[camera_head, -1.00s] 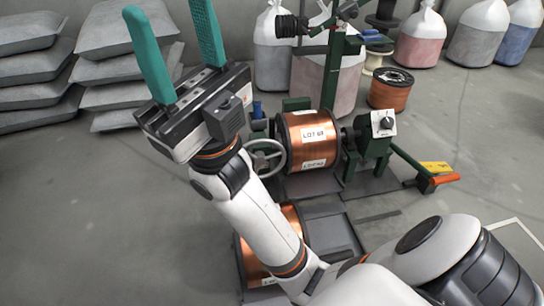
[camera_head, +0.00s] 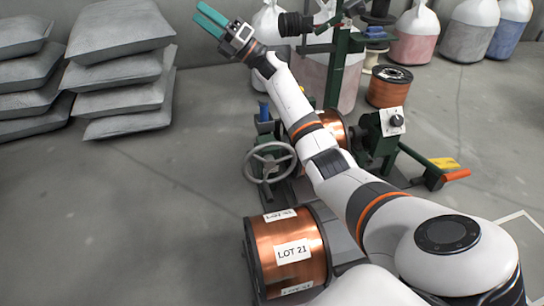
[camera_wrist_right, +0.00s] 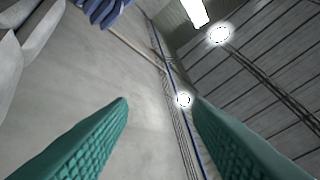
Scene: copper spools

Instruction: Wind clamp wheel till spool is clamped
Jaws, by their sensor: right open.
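The clamp wheel (camera_head: 269,162), a grey spoked handwheel, is at the left side of the green winding machine in the head view. The copper spool (camera_head: 333,126) in the machine is mostly hidden behind my right arm. My right gripper (camera_head: 209,18), with teal fingers, is raised well beyond and above the wheel, at the top of the head view, touching nothing. In the right wrist view its two fingers (camera_wrist_right: 160,110) are apart with nothing between them. My left gripper is not in view.
Grey sacks (camera_head: 120,70) are stacked at left. The floor between sacks and wheel is clear.

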